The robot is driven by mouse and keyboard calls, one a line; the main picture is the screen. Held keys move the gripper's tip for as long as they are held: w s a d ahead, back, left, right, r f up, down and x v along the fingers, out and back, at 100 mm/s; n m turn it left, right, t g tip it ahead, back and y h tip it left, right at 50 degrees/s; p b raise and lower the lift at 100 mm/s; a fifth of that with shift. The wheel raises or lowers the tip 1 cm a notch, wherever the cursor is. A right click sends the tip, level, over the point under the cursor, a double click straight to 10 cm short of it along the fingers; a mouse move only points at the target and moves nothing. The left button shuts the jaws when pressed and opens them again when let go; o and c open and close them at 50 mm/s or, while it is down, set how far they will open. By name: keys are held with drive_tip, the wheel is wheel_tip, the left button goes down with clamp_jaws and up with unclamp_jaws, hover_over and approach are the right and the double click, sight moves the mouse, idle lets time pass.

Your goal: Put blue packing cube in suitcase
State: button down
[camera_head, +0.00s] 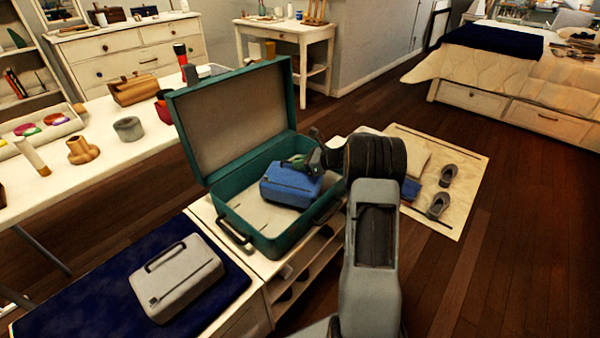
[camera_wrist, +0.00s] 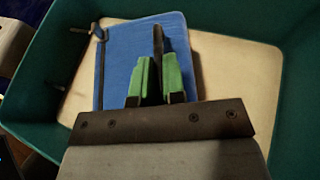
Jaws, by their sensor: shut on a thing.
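The blue packing cube (camera_head: 291,184) is inside the open teal suitcase (camera_head: 262,240), toward the right part of its base. My gripper (camera_head: 300,160) reaches into the suitcase from the right and is shut on the cube's handle at the top. In the wrist view, the green fingertips of my gripper (camera_wrist: 159,80) close around a dark strap on the blue packing cube (camera_wrist: 122,62). The cube lies over the suitcase's pale lining (camera_wrist: 235,75). I cannot tell whether the cube's underside touches the lining. The suitcase lid (camera_head: 232,120) stands open at the back.
The suitcase stands on a white shelf unit (camera_head: 262,262). A grey packing cube (camera_head: 178,278) lies on a dark blue cloth (camera_head: 70,308) at left. A long table (camera_head: 60,185) with small items is behind. A mat (camera_head: 460,195) with shoes lies on the floor at right.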

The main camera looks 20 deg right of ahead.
wheel_tip(320, 180, down, 3)
drive_tip(key=shift+r+b, duration=0.1)
drive_tip(key=shift+b, duration=0.3)
drive_tip(key=c, duration=1.2)
unclamp_jaws()
